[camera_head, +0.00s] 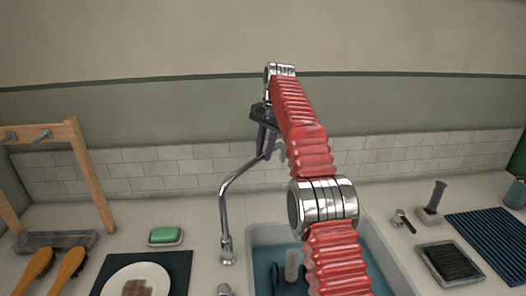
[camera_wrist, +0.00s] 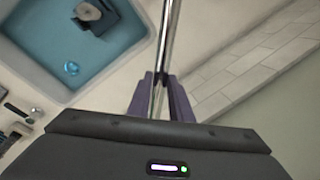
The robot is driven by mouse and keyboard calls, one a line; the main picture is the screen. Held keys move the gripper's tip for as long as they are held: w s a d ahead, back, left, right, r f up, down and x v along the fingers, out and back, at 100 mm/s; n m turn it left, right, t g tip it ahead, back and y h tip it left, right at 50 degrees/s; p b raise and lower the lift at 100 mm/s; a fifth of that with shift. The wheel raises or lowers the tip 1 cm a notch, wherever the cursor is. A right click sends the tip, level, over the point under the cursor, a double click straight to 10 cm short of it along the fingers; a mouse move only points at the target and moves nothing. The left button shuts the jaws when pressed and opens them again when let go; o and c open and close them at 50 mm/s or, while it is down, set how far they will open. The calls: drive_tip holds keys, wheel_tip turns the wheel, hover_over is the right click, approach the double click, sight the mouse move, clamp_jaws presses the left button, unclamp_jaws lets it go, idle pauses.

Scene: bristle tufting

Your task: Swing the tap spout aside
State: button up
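My gripper (camera_head: 266,152) is at the upper, far part of the spout, pointing down, with a dark purple finger on each side. In the wrist view the spout (camera_wrist: 169,40) runs between the two fingers of my gripper (camera_wrist: 160,78). The fingers are very close to the tube; whether they press on it is unclear. My red arm hides part of the spout's outlet end.
The blue basin (camera_head: 256,232) holds a pale cup-like item (camera_head: 292,264) and a dark item. A green soap (camera_head: 164,234), a plate (camera_head: 137,284), brushes (camera_head: 68,268), a wooden rack (camera_head: 88,175) and a dark tray (camera_head: 449,262) surround it. The tiled wall (camera_head: 180,170) is close behind.

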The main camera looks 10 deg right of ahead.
drive_tip(key=o, duration=0.4)
